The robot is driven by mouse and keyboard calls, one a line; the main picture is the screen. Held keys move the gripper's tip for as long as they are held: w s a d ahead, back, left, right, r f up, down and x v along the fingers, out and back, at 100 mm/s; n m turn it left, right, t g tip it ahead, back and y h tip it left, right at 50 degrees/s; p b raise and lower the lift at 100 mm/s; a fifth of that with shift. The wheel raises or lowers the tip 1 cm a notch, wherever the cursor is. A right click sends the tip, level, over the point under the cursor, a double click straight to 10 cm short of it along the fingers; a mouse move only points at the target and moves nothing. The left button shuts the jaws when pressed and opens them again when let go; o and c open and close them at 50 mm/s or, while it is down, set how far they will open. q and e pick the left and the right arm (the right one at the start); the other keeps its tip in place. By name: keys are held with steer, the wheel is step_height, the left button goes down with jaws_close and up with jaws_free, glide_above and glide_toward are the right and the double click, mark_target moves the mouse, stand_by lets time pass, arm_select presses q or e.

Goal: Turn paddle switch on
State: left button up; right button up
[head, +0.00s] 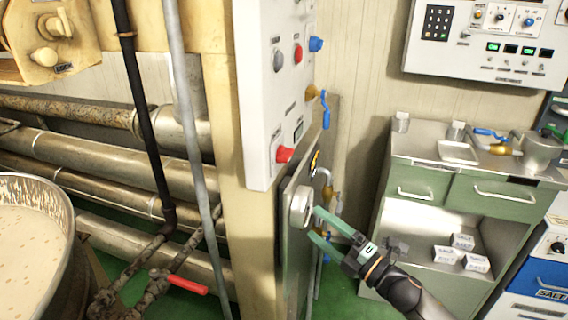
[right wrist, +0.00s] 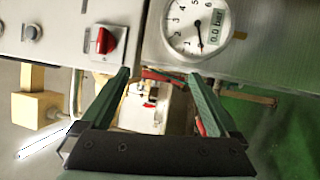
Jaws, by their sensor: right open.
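A red paddle-like switch (head: 285,154) is at the lower end of the white upright panel in the head view. It also shows in the right wrist view as a red switch (right wrist: 105,40) on a white plate, left of the fingers. I cannot tell its on or off position. My right gripper (head: 316,224) is open beside the round gauge, below the switch. In the right wrist view its green fingers (right wrist: 158,76) stand apart with no object held between them. They appear clear of the switch. My left gripper is not in view.
A round gauge (head: 300,207) reading 0.0 bar is mounted below the switch. A blue-handled valve (head: 326,110) sticks out from the panel's right side. A kettle (head: 70,222) of pale mix stands at left. A green-drawered cabinet (head: 418,188) is at right.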

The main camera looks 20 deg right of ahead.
step_height(320, 180, up, 6)
steer(key=w+d+n+g+y+b, duration=0.2)
steer(key=w+n+g+y+b, duration=0.15)
steer(key=n, duration=0.75)
steer(key=n+g+y+b, duration=0.1)
steer(key=n+g+b, duration=0.25)
steer(key=n, duration=0.75)
glide_toward(291, 155)
steer(key=shift+n, duration=0.3)
steer(key=p+x, duration=0.2)
steer(key=x, duration=0.6)
steer(key=shift+w+a+f, duration=0.15)
steer(key=shift+w+a, duration=0.1)
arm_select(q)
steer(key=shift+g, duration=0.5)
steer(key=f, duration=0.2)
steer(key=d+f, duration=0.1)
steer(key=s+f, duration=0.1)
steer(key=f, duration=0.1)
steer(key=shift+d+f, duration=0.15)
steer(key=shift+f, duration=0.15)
arm_select(e)
steer(key=c, duration=1.4)
arm_select(q)
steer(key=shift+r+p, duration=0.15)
steer(key=shift+p, duration=0.2)
